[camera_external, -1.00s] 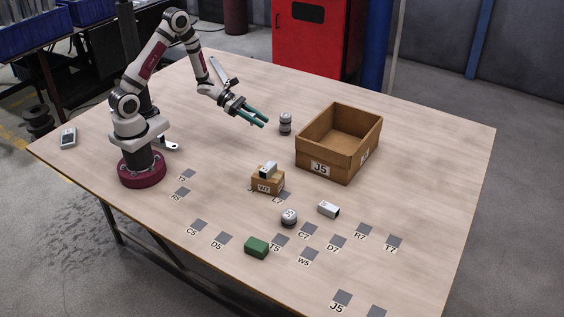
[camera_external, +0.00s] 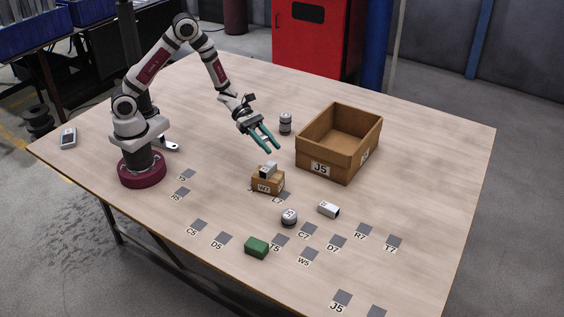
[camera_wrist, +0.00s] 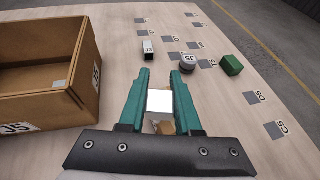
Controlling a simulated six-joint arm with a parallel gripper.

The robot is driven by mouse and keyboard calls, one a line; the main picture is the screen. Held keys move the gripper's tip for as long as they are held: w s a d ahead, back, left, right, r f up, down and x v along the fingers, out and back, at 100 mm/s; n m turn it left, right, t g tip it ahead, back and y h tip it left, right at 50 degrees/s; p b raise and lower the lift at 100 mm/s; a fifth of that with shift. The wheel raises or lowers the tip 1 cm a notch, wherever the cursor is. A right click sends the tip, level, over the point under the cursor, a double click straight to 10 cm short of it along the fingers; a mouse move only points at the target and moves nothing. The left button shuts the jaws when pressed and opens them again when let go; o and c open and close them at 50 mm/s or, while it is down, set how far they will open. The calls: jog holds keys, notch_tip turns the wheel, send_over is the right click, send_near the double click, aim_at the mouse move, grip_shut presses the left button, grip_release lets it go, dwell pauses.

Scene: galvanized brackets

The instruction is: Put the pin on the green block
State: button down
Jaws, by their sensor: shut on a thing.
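My gripper (camera_external: 269,142) points down and forward in the air, just behind and above the W7 box. Its teal fingers (camera_wrist: 162,90) are shut on a bright white, square-faced piece, which I take to be the pin (camera_wrist: 160,101); the outside view hardly shows it. The green block (camera_external: 256,247) lies on the table near the front edge, well apart from the gripper, with its top bare. It also shows at the upper right of the wrist view (camera_wrist: 231,65).
A small brown W7 box (camera_external: 267,182) bears a silver-white block (camera_external: 268,169). A round grey canister (camera_external: 289,218) and a white box (camera_external: 328,209) stand nearby. Another canister (camera_external: 285,123) stands behind. A large open J5 crate (camera_external: 322,168) is on the right. Grey marked squares are flat.

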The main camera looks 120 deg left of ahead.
jog(key=w+d+r+m+g+h, duration=0.1)
jog(key=w+d+m+h, duration=0.25)
jog(key=d, duration=0.55)
jog(key=w+d+m+g+h, duration=0.2)
jog(key=w+d, duration=0.2)
jog(key=d, duration=0.5)
jog(key=d+r+m+g+h, duration=0.25)
jog(key=d+m+g, duration=0.25)
jog(key=d, duration=1.5)
send_over(258, 249)
jog(key=d, duration=0.2)
notch_tip(258, 249, down, 7)
jog(key=shift+h, duration=0.3)
jog(key=shift+s+a+f, duration=0.1)
jog(key=shift+a+f, duration=0.05)
jog(key=shift+f, duration=1.05)
jog(key=shift+a+f, duration=0.15)
jog(key=shift+f, duration=1)
jog(key=shift+f, duration=0.1)
